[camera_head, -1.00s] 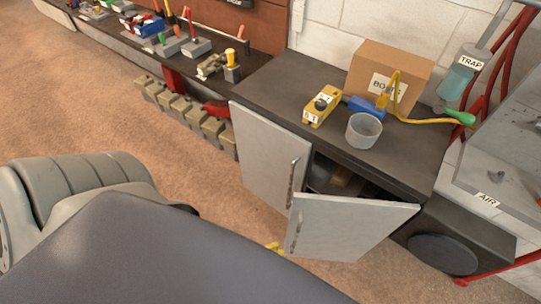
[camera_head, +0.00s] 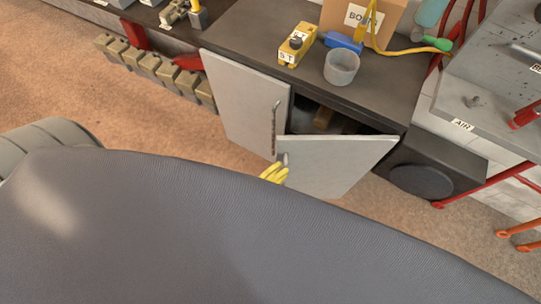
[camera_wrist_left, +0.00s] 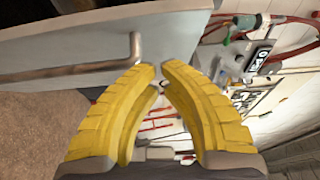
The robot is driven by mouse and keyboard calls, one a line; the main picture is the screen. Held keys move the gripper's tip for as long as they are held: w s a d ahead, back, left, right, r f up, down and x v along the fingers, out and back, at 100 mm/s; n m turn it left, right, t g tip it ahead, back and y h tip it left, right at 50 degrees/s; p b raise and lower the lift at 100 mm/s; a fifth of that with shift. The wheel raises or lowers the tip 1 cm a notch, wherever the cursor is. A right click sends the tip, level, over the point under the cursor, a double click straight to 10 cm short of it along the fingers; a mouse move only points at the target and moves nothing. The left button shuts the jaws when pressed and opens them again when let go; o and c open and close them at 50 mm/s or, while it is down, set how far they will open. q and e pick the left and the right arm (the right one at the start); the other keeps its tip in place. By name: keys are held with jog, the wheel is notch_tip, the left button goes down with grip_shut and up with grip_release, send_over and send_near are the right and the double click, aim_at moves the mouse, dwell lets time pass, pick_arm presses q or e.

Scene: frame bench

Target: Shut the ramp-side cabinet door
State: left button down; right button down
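The cabinet's right-hand door (camera_head: 335,165), on the side nearer the red frames, stands partly open, hinged at its right edge. The left-hand door (camera_head: 245,105) looks flush with the cabinet front. My left gripper (camera_head: 274,173), with yellow fingers, is at the open door's free edge, near its handle (camera_head: 285,160). In the left wrist view, the gripper's fingertips (camera_wrist_left: 159,72) nearly meet with nothing between them. A door panel (camera_wrist_left: 90,45) and its bar handle (camera_wrist_left: 135,48) lie beyond the left finger. I cannot tell whether they touch. My right gripper is not in view.
The dark countertop (camera_head: 245,35) holds a yellow box (camera_head: 297,45), a grey cup (camera_head: 341,67) and a cardboard box (camera_head: 335,12). A black speaker-like box (camera_head: 430,165) stands right of the cabinet. Grey bins (camera_head: 150,65) line the left. Carpet (camera_head: 60,80) is clear.

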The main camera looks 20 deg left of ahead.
aim_at(291, 150)
pick_arm(q)
jog(key=shift+w+a, duration=0.25)
jog(key=shift+w, duration=0.45)
jog(key=shift+w+a, duration=0.2)
jog(key=shift+w, duration=0.45)
jog(key=shift+w+a, duration=0.25)
jog(key=shift+w, duration=0.45)
